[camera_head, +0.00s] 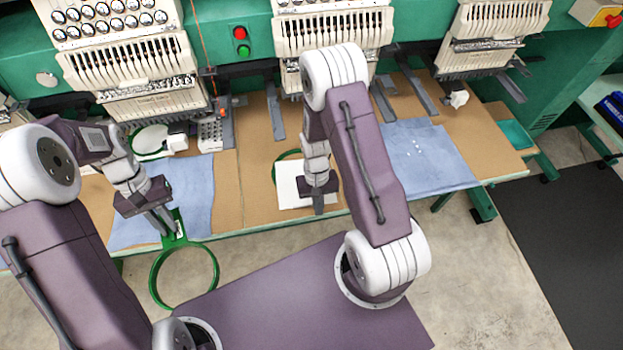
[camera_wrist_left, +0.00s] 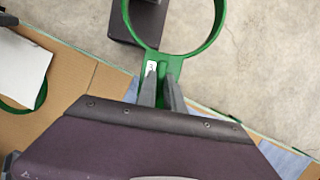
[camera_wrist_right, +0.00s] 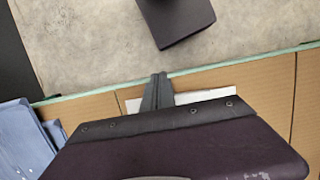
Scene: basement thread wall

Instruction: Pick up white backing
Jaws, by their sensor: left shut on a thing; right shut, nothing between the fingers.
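The white backing (camera_head: 291,190) is a flat white sheet on the brown table in the middle of the head view. Part of a green ring shows from under its edge. The backing also shows at the left of the left wrist view (camera_wrist_left: 22,68) and behind the fingers in the right wrist view (camera_wrist_right: 208,95). My right gripper (camera_head: 318,207) is shut and empty, over the right part of the backing; I cannot tell whether it touches. My left gripper (camera_head: 168,228) is shut on the handle of a green hoop (camera_head: 153,281), which sticks out past the table's front edge.
Blue cloths lie on the table at left (camera_head: 196,205) and right (camera_head: 425,155). White embroidery machine heads (camera_head: 332,30) stand along the back. A green-edged table (camera_head: 240,225) borders the open concrete floor (camera_head: 490,270). A dark mat (camera_head: 570,240) lies at right.

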